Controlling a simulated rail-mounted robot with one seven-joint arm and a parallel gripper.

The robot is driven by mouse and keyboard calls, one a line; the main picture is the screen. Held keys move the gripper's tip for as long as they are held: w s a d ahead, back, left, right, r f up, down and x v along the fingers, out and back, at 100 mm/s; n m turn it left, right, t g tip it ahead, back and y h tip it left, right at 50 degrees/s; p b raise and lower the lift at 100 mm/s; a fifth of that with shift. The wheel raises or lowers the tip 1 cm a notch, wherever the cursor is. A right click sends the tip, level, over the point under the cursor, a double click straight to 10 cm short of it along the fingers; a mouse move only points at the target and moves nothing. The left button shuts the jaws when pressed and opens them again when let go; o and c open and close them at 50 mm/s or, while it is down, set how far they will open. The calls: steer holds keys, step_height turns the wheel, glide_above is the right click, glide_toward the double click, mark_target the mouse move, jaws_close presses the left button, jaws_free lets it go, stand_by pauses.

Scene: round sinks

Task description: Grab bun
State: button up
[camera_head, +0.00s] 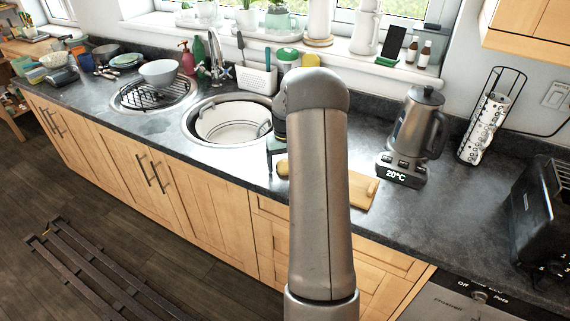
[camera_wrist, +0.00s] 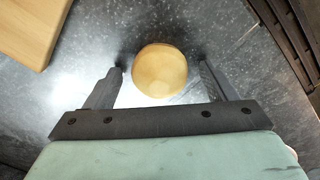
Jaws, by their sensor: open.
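The bun (camera_wrist: 160,72) is a round, golden-tan piece on the dark speckled countertop. It lies between the two fingers of my gripper (camera_wrist: 161,66) in the wrist view, with a gap on each side. My gripper is open and not touching it. In the head view the bun (camera_head: 282,168) shows as a small yellow-tan shape near the counter's front edge, partly hidden by my gripper (camera_head: 272,160) and arm.
A wooden cutting board (camera_head: 362,196) lies to the right of the bun; it also shows in the wrist view (camera_wrist: 28,28). A kettle (camera_head: 415,130) stands behind it on a base. A round sink (camera_head: 228,122) with dishes is to the left. A black toaster (camera_head: 545,215) stands far right.

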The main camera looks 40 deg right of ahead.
steer(key=c, duration=1)
steer(key=shift+c, duration=0.2)
